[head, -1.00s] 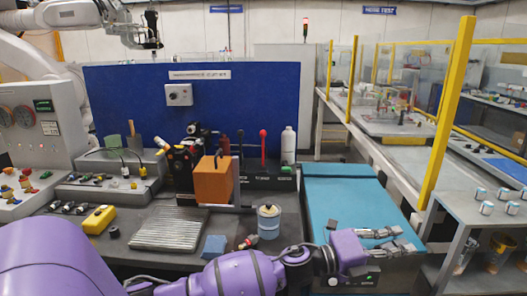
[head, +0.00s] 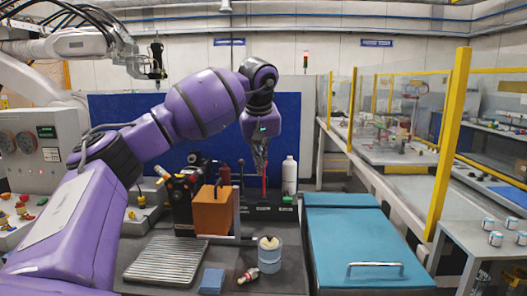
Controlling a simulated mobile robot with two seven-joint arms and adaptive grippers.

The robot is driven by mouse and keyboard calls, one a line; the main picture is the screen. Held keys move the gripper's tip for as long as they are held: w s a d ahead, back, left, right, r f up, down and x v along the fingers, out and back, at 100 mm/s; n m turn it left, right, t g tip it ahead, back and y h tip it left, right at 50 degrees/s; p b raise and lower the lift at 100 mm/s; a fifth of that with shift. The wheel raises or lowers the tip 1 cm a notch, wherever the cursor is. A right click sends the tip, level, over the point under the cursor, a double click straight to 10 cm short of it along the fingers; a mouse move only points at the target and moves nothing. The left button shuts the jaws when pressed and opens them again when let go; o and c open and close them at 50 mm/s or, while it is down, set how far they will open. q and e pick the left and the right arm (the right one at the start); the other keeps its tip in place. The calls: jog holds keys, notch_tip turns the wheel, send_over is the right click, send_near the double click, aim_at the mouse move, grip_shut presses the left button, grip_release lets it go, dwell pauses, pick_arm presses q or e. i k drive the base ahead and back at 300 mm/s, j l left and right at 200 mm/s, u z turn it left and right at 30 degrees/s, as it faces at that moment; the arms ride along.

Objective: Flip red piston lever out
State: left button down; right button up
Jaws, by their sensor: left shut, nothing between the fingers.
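The red lever (head: 264,187) stands upright on a dark base (head: 266,206) at the back of the bench, right of the orange block. Its upper part is hidden by my left gripper (head: 262,170). My left arm arches over the bench from the left, and the gripper points down at the lever's top. The fingers are shut with nothing between them. I cannot tell whether they touch the lever. My right gripper is not in view.
An orange block (head: 212,210) stands left of the lever and a white bottle (head: 289,176) right of it. A blue-grey can (head: 269,256) is in front. A ribbed metal plate (head: 166,260) lies front left. A blue lid with a handle (head: 355,236) is at right.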

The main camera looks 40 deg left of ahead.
aim_at(264, 180)
jog(key=i+j, duration=0.35)
jog(key=j, duration=0.15)
jog(key=i+j, duration=0.75)
jog(key=j, duration=0.2)
